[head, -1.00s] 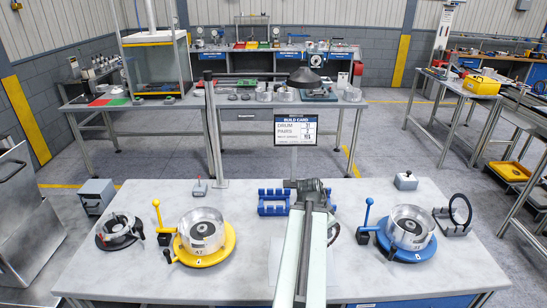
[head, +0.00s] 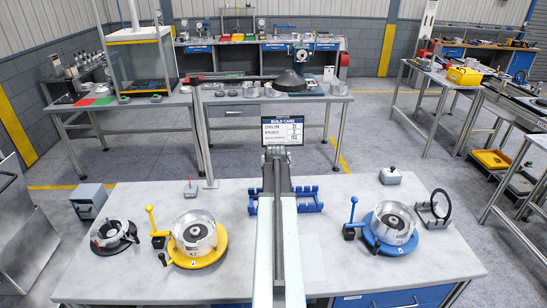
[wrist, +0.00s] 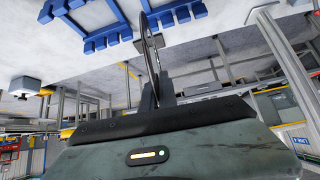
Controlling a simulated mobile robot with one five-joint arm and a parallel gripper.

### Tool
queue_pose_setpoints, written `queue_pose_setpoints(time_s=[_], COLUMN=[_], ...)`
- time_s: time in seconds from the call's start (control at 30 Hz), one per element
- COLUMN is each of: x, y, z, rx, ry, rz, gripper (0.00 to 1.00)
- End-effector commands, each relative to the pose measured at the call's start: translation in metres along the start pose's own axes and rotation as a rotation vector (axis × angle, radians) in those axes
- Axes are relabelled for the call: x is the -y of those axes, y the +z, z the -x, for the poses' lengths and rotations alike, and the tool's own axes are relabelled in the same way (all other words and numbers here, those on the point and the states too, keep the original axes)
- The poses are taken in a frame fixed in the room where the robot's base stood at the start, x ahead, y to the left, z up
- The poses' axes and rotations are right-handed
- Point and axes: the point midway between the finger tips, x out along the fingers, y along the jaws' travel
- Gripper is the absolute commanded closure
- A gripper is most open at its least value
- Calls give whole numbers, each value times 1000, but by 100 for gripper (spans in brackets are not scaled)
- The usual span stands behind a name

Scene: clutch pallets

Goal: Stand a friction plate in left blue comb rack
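The left blue comb rack (head: 254,207) lies on the grey bench in the head view, partly hidden by my arm. A second blue rack part (head: 309,201) shows right of the arm. The wrist view is upside down, so the left rack (wrist: 178,14) shows at upper right there and the right one (wrist: 88,22) at upper left. My gripper (wrist: 157,98) is shut on a thin dark friction plate (wrist: 150,48), seen nearly edge-on between the fingers. The plate appears near the gap between the racks; its height above them is unclear. The head view hides the plate.
A drum on a yellow base (head: 195,245) stands left, and a drum on a blue base (head: 390,235) stands right. A ring stand (head: 433,208) is at far right.

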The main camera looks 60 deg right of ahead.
Motion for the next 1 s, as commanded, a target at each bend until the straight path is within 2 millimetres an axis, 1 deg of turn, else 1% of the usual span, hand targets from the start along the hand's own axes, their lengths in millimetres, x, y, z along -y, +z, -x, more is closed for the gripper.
queue_pose_setpoints(time_s=[0.03, 0.07, 0.13, 0.23, 0.37, 0.57, 1.0], x=[6, 9, 13, 15, 14, 14, 13], y=[-14, -17, -22, -22, -20, -13, 11], z=[-2, -3, -4, -5, -6, -13, -39], rx=[-16, -23, -33, -38, -37, -36, -35], ry=[-21, -32, -48, -53, -52, -52, -51], rz=[23, 33, 51, 57, 56, 55, 54], gripper=[100, 100, 100, 100, 100, 100, 100])
